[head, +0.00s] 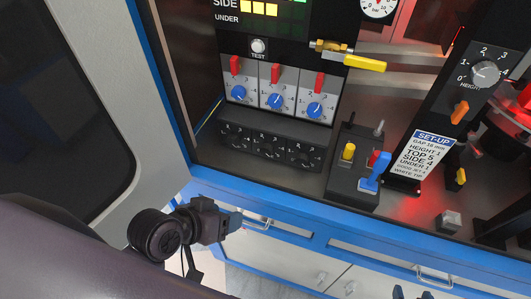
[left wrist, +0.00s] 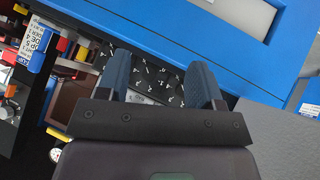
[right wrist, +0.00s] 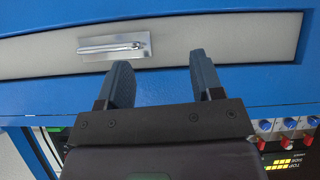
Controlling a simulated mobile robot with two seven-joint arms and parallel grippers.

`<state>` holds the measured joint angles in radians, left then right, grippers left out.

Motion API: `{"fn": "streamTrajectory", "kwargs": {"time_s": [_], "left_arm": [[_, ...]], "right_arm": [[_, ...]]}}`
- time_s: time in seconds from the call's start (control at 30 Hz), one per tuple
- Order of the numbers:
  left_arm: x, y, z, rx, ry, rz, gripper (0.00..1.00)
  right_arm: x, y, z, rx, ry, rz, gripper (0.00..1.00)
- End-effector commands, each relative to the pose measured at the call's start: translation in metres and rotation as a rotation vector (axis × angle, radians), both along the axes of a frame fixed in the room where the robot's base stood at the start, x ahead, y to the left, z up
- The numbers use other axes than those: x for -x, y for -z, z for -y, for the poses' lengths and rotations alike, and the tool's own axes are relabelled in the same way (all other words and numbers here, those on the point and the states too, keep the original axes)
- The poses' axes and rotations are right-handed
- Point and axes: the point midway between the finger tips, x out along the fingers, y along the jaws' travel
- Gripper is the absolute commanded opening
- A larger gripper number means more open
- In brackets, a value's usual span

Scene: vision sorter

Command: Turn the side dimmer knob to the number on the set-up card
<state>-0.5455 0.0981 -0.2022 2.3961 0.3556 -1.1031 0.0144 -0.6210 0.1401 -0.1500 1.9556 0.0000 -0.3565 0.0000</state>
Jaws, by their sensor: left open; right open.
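Three blue knobs on light numbered plates sit in a row, each below a red switch. The middle one (head: 275,101) is probably the side dimmer knob; no plate name is readable, and I cannot tell its exact setting. The set-up card (head: 427,155) reads TOP 5, SIDE 4, UNDER 1; part of it shows in the left wrist view (left wrist: 36,42). My left gripper (head: 238,221) is open and empty, below and left of the knobs, near the blue cabinet edge. My right gripper (head: 411,295) is open and empty at the bottom edge, well below the card.
A black sloped box (head: 268,147) with several black dials lies below the knobs. A lever box (head: 352,180) with yellow, red and blue handles stands to its right. A yellow-handled valve (head: 364,63) juts out at upper right. A blue bench edge (head: 300,231) runs in front.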

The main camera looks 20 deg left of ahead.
Motion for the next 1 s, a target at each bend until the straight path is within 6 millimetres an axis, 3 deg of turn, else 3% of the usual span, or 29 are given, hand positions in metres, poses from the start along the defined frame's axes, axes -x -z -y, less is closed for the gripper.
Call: {"fn": "streamTrajectory", "kwargs": {"time_s": [0.27, 0.4, 0.63, 0.83, 1.0], "left_arm": [[-0.026, -0.046, 0.053, 0.349, 0.005, 0.197, 0.6], [-0.042, -0.081, 0.076, 0.627, -0.051, 0.322, 0.6], [-0.066, -0.126, 0.08, 1.123, -0.287, 0.462, 0.6], [-0.083, -0.127, 0.063, 1.491, -0.615, 0.461, 0.6], [-0.091, -0.097, 0.054, 1.704, -0.961, 0.369, 0.6]], "right_arm": [[-0.003, -0.003, -0.001, -0.002, -0.001, 0.007, 0.6], [-0.004, -0.006, -0.002, -0.002, -0.001, 0.013, 0.6], [-0.005, -0.007, -0.002, -0.002, -0.003, 0.017, 0.6], [-0.005, -0.007, -0.001, -0.002, -0.003, 0.017, 0.6], [-0.005, -0.006, -0.001, -0.001, -0.003, 0.014, 0.6]]}}
